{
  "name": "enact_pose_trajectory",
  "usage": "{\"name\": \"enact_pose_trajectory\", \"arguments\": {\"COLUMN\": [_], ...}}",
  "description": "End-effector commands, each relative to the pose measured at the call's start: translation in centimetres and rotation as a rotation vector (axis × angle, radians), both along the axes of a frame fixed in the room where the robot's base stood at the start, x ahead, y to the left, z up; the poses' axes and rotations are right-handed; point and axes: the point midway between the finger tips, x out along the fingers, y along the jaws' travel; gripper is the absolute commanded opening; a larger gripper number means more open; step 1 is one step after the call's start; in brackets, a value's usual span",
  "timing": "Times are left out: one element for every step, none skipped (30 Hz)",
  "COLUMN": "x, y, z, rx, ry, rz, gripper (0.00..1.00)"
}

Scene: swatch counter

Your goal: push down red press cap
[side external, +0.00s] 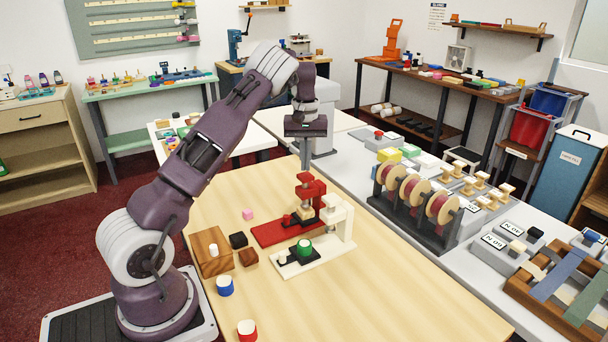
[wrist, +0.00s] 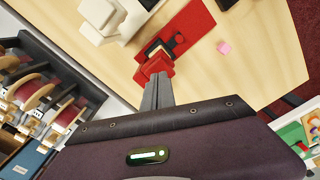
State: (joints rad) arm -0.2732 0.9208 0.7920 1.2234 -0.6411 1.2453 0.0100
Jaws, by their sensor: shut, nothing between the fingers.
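The red press (side external: 274,234) stands on the wooden table, with its red cap (side external: 304,179) on top of its upright part. My gripper (side external: 305,167) points straight down with its fingers together and empty. Its tips are right over the red cap, very close to it; I cannot tell whether they touch. In the wrist view my fingertips (wrist: 158,80) overlap the red cap (wrist: 155,64) and hide part of it.
A white press (side external: 345,240) stands just in front of the red one, with a green-topped piece (side external: 304,246) on its base. A wooden block (side external: 211,252), small dark blocks and a pink cube (side external: 248,214) lie to the left. The table's front right is clear.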

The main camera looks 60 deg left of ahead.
Motion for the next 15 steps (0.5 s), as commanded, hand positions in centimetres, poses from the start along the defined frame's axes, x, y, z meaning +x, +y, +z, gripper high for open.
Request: {"name": "enact_pose_trajectory", "arguments": {"x": [0.00,0.00,0.00,0.00,0.00,0.00,0.00,0.00,0.00,0.00,0.00,0.00,0.00,0.01,0.01], "y": [0.00,0.00,0.00,0.00,-0.01,0.00,0.00,0.00,0.01,0.01,0.02,0.02,0.02,0.03,0.03], "z": [0.00,-0.01,-0.05,-0.10,-0.16,-0.24,-0.30,-0.36,-0.44,-0.50,-0.57,-0.65,-0.71,-0.78,-0.86], "rx": [0.000,0.000,0.000,0.000,0.000,-0.001,-0.001,-0.001,0.000,0.000,0.000,0.000,0.000,0.000,0.000], "ry": [0.000,0.000,0.000,0.000,0.000,0.000,0.000,0.000,0.000,0.000,0.000,0.000,0.000,0.000,0.000], "rz": [0.000,0.000,0.000,0.000,0.000,0.000,0.000,0.000,0.000,0.000,0.000,0.000,0.000,0.000,0.000], "gripper": [0.00,0.00,0.00,0.00,0.00,0.00,0.00,0.00,0.00,0.00,0.00,0.00,0.00,0.00,0.00]}}
